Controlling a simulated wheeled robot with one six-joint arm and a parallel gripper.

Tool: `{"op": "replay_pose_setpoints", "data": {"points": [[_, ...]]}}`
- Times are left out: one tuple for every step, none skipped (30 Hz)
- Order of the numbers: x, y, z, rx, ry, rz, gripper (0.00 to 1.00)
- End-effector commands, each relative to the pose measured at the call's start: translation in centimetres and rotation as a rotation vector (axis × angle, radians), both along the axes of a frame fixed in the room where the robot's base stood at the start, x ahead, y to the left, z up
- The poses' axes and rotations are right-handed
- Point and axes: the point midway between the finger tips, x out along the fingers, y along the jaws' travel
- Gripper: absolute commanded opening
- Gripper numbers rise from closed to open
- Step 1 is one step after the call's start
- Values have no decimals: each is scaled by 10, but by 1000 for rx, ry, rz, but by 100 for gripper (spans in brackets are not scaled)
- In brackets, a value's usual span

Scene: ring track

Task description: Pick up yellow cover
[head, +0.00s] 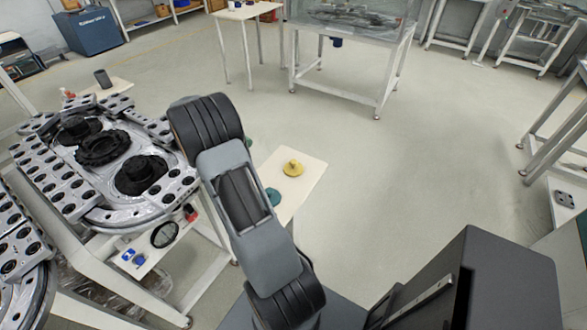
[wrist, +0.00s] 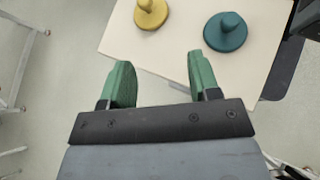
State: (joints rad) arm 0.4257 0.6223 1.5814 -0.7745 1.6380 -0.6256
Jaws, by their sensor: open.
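The yellow cover (head: 293,168) is a round disc with a knob on top, lying on a pale board in the head view. It also shows at the top of the wrist view (wrist: 151,12), partly cut by the frame edge. My gripper (wrist: 160,72) is open and empty in the wrist view, with green fingers spread apart. The cover lies beyond the fingertips and slightly to their left, apart from them.
A teal cover (wrist: 226,32) lies on the board (wrist: 185,55) to the right of the yellow one; it also shows in the head view (head: 273,196) beside my arm. A ring track (head: 105,150) with several metal carriers stands at the left. Open floor (head: 400,170) lies to the right.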

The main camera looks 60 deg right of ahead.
Motion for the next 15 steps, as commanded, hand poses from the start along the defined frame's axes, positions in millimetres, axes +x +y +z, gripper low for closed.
{"op": "replay_pose_setpoints", "data": {"points": [[-1,-12,-9,0,53,-6,56],[-2,-17,-12,-2,79,-8,56],[-2,-23,-16,-2,110,-9,56],[-3,-27,-18,-2,129,-11,56],[-4,-30,-20,-3,146,-12,56],[-5,-35,-22,-2,163,-15,56],[-7,-38,-24,-2,174,-16,56],[-9,-41,-26,-2,184,-17,56],[-13,-44,-28,-2,192,-18,56],[-17,-47,-30,-1,196,-19,56],[-22,-49,-32,-1,200,-20,56],[-28,-52,-35,-1,201,-19,56],[-33,-55,-37,-1,202,-20,56],[-37,-58,-39,-2,202,-21,56],[-43,-60,-42,-1,201,-19,56]]}}
